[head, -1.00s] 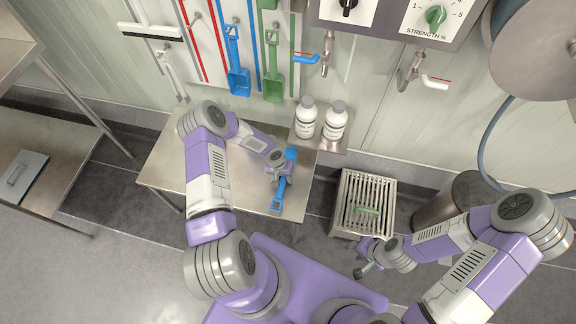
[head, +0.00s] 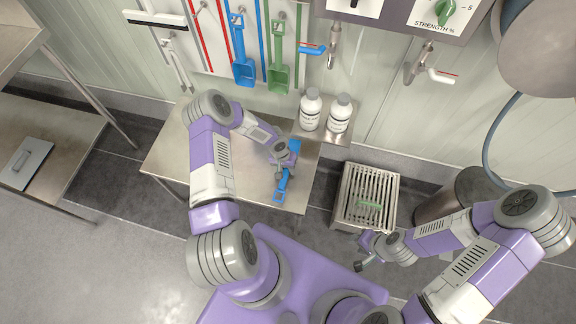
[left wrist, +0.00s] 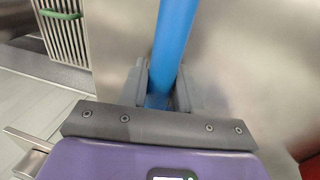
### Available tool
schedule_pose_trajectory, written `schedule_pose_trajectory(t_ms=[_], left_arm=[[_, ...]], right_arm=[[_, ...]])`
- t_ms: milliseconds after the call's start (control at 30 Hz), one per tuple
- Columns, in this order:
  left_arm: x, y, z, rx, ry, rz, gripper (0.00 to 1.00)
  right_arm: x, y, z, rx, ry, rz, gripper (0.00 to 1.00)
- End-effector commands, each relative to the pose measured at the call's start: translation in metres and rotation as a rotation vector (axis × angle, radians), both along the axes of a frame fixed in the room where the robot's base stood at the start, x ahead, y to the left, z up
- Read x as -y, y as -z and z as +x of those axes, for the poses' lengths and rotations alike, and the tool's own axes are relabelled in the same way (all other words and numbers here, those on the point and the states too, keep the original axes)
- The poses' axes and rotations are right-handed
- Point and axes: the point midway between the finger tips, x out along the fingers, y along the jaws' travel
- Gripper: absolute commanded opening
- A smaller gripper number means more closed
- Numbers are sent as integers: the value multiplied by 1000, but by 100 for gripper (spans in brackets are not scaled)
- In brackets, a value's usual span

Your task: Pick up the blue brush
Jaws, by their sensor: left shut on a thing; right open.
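The blue brush (head: 281,187) is over the steel table (head: 230,180), with its looped handle end toward the front edge and its other end toward the wall. My left gripper (head: 283,160) is shut around its shaft from above. In the left wrist view the blue shaft (left wrist: 174,45) passes between the two grey fingers (left wrist: 161,88). I cannot tell whether the brush touches the table. Part of the brush is hidden under the gripper. My right gripper (head: 362,255) is open and empty, in front of the slatted steel box.
Two white bottles (head: 311,109) stand on a small shelf behind the table. A slatted steel box (head: 345,205) with a green item (head: 369,205) stands right of the table. A blue shovel (head: 243,70) and a green shovel (head: 279,75) hang on the wall.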

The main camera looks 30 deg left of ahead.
Motion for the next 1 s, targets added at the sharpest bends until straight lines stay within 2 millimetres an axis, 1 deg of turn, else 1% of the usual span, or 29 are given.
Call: schedule_pose_trajectory(t_ms=[200, 233, 300, 400, 567, 633, 767, 933, 1000], left_arm=[[0, -33, 2, 5, 2, 2, 0], [1, -36, 0, 4, 4, 2, 0], [4, -31, -12, 0, 8, 3, 0], [8, -32, -28, 0, 8, 2, 0], [13, -31, -51, 1, 10, 2, 0], [18, -27, -60, -2, 16, 1, 0], [20, -27, -73, 0, 10, 3, 0], [26, -28, -102, 2, 5, 4, 0], [30, -29, -120, -5, 2, -2, 0]], right_arm=[[0, -15, 0, 0, 0, 0, 43], [0, -16, 0, 0, 0, 0, 43], [0, -16, 0, 0, 0, 0, 43], [0, -18, 0, 0, 0, 0, 43], [0, -15, 0, 0, 0, 0, 43], [0, -8, 0, 0, 0, 0, 43], [0, 0, 0, 0, 0, 0, 43], [0, 13, 0, 0, 0, 0, 43], [0, 11, 0, 0, 0, 0, 43]])
